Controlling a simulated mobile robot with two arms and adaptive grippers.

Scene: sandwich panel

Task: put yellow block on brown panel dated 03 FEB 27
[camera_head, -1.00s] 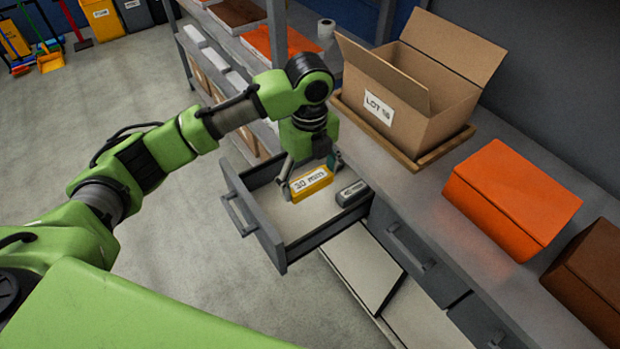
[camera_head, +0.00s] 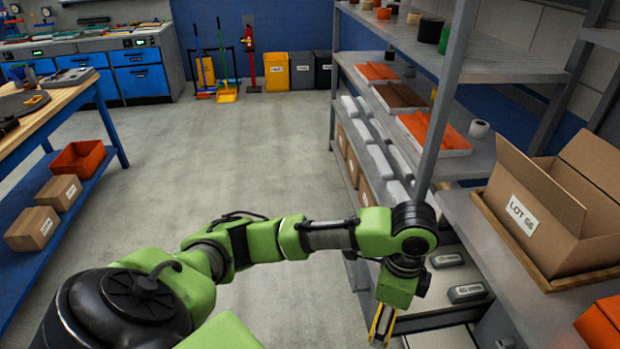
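My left gripper (camera_head: 382,335) is low at the bottom of the head view, beside the open drawer (camera_head: 425,318). Its fingers are closed around a yellow block (camera_head: 384,321), which is mostly hidden by them and cut by the frame edge. A brown panel (camera_head: 399,95) lies on the rack between orange ones, and no date can be read on it. The brown panel seen earlier on the bench is outside the current view. My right gripper is not in view.
Grey labelled blocks (camera_head: 467,292) lie in the drawer. An open cardboard box (camera_head: 532,215) stands on a wooden tray on the bench, with an orange panel (camera_head: 602,322) nearer. A metal rack post (camera_head: 446,100) stands behind my arm.

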